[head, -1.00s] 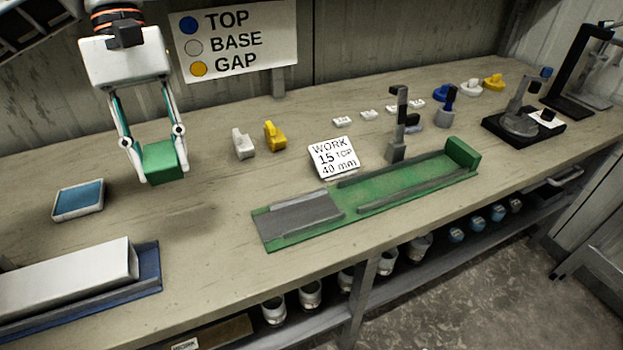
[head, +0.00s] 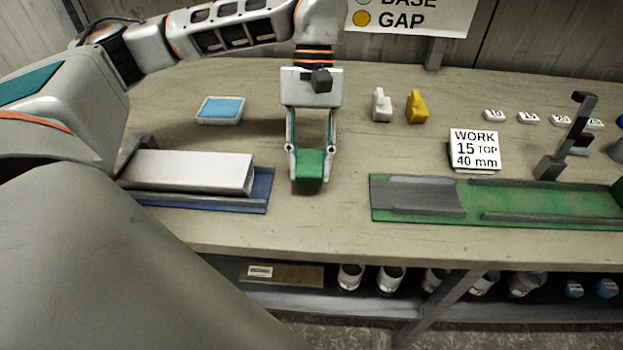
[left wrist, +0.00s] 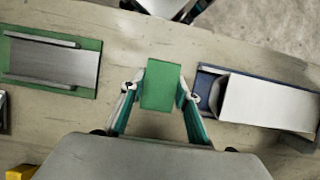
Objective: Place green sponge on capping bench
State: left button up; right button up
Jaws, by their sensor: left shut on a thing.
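The green sponge (head: 309,167) is a small block held between the fingers of my left gripper (head: 310,152). The gripper points down and is shut on it. In the left wrist view the sponge (left wrist: 161,86) sits between the two fingertips. The capping bench (head: 290,225) is a long beige worktop under the sponge. The sponge is low over it, between the blue tray and the green track; I cannot tell whether it touches the surface.
A blue tray (head: 262,190) with a long white block (head: 190,172) lies left of the sponge. A green track (head: 545,203) lies right. A blue-topped pad (head: 221,108), a white piece (head: 381,104), a yellow piece (head: 417,106) and a WORK sign (head: 474,149) stand behind.

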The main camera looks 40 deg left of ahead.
aim_at(310, 181)
pick_arm(q)
jog(key=shift+f, duration=2.25)
jog(key=shift+f, duration=0.2)
jog(key=o, duration=1)
jog(key=shift+r, duration=0.1)
jog(key=p+v, duration=0.1)
jog(key=v, duration=1.1)
jog(key=shift+r, duration=0.15)
